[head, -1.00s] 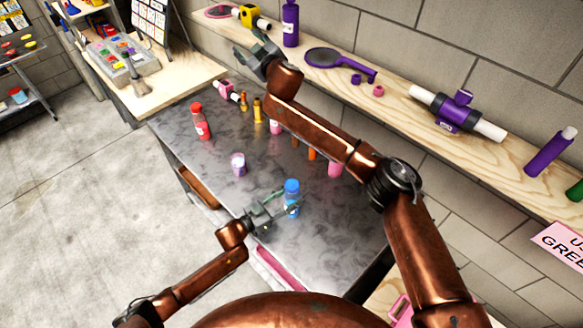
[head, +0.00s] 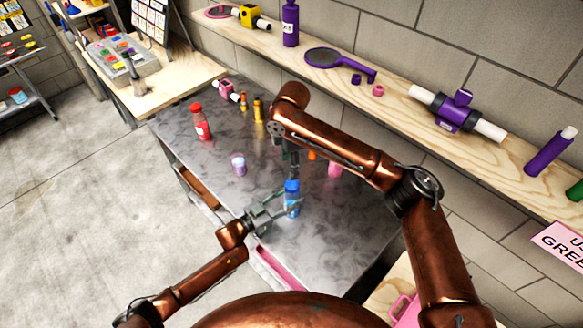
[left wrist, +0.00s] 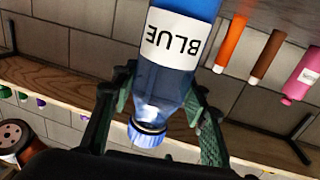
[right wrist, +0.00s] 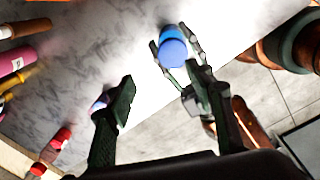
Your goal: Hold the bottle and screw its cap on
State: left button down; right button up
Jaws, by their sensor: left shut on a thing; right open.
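The blue bottle (head: 292,203) stands near the front of the grey table, its blue cap (head: 292,185) on top. In the left wrist view the bottle (left wrist: 165,85) appears upside down, labelled BLUE, with the ridged cap (left wrist: 147,133) at its neck. How tight the cap sits cannot be seen. My left gripper (head: 280,207) is shut around the bottle from the left. My right gripper (head: 291,158) is above and behind the bottle, pointing down. In the right wrist view its fingers (right wrist: 162,100) are wide apart and empty, with the cap (right wrist: 172,52) beyond them.
A red bottle (head: 201,122) and a small white-and-purple jar (head: 239,164) stand to the left on the table. A wooden shelf (head: 400,115) runs along the wall.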

aim_at(292, 184)
jog(key=shift+s+d+f+n+g, duration=0.1)
jog(key=shift+s+d+n+g, duration=0.25)
jog(key=shift+s, duration=0.5)
jog(key=shift+f, duration=4.05)
jog(key=shift+c, duration=0.6)
